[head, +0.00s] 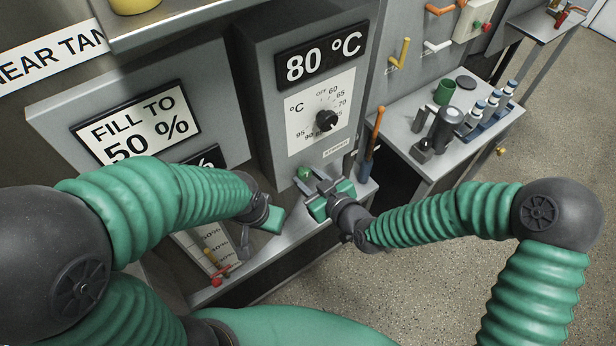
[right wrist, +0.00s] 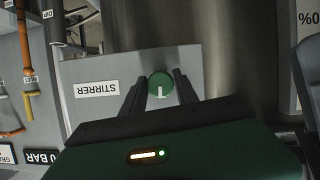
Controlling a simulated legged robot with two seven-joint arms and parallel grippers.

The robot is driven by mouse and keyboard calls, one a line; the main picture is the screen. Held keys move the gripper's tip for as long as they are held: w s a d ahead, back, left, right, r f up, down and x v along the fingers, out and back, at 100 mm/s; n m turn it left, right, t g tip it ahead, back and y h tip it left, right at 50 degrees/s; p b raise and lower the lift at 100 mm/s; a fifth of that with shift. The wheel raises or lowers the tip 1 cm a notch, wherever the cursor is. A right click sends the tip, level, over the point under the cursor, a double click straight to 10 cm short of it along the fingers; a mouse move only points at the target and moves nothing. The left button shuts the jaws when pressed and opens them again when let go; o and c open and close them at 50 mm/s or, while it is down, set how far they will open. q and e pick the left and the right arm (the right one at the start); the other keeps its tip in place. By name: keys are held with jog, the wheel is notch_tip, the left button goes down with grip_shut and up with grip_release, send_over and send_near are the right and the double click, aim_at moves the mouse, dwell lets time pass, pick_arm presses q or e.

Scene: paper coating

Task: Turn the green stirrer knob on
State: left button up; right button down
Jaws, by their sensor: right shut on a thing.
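The green stirrer knob (head: 304,173) is on the lower front of the grey panel, below the temperature dial. In the right wrist view the round green knob (right wrist: 160,82) carries a white mark and sits beside the label "STIRRER" (right wrist: 97,89), which appears upside down. My right gripper (head: 315,184) is at the knob. In the right wrist view its two dark fingers (right wrist: 160,92) are on either side of the knob, shut on it. My left gripper (head: 265,216) is lower left of the knob, apart from it; its fingers are not clear.
The dial (head: 327,120) under the "80 °C" sign is above the knob. A red-handled valve (head: 217,281) is at lower left. A side table (head: 400,125) holds a green cup and bottles. The floor at right is clear.

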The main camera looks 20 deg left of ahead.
jog(key=m+g, duration=0.1)
jog(key=m+y+p, duration=0.1)
jog(key=m, duration=0.1)
jog(key=shift+w+d+g+y, duration=0.1)
jog(key=shift+w+g+y, duration=0.05)
jog(key=shift+g+y, duration=0.2)
jog(key=shift+m+g+y, duration=0.25)
jog(key=shift+m+g, duration=0.1)
jog(key=shift+m, duration=0.45)
jog(key=shift+f+m+g+y, duration=0.1)
jog(key=shift+m+g+y, duration=0.2)
jog(key=shift+m, duration=0.3)
jog(key=shift+m+g+y+b, duration=0.3)
jog(key=shift+m+y+b, duration=0.2)
jog(key=shift+m+b, duration=0.4)
jog(key=c, duration=1.3)
grip_release()
jog(key=o, duration=0.4)
jog(key=shift+d, duration=0.1)
jog(key=shift+c, duration=0.2)
